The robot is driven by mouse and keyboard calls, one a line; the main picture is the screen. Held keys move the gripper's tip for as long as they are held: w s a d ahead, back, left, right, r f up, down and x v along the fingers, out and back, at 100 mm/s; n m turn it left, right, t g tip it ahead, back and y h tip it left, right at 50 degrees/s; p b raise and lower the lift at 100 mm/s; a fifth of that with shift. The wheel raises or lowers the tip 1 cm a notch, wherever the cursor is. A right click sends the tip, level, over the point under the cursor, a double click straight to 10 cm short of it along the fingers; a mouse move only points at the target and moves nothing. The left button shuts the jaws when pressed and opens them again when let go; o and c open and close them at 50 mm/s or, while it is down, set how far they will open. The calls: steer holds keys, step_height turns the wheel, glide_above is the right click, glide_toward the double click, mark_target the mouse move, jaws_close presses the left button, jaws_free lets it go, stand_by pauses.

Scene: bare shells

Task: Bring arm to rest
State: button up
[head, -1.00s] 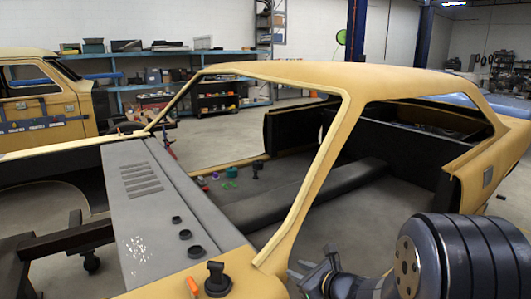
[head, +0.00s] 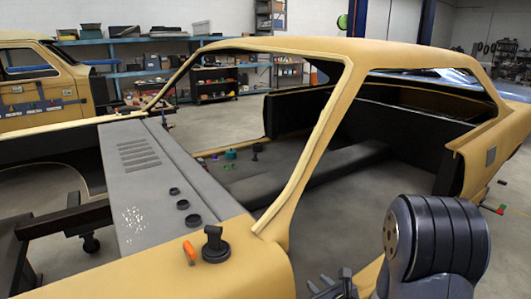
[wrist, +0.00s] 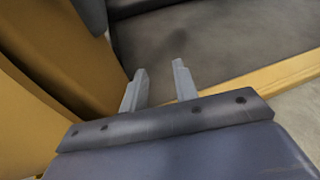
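My gripper (wrist: 158,85) shows in the wrist view with its two grey fingers apart and nothing between them. In the head view my gripper (head: 335,284) is at the bottom edge, partly cut off, beside the yellow car shell's door opening. My dark arm link (head: 440,245) stands at the lower right. The yellow car shell (head: 400,55) has no doors or glass on this side. In the wrist view the gripper points toward the shell's yellow sill (wrist: 255,90) and grey floor (wrist: 200,40).
An orange object (head: 189,251) and a black knob-like part (head: 215,244) rest on the shell's front corner. Black rings (head: 183,205) lie on the grey cowl panel (head: 135,185). Small coloured items (head: 231,154) lie inside. A second yellow car (head: 40,95) and shelves stand behind.

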steer(key=shift+s+d+f+b, duration=0.15)
steer(key=shift+f+b, duration=0.25)
steer(key=shift+f, duration=0.4)
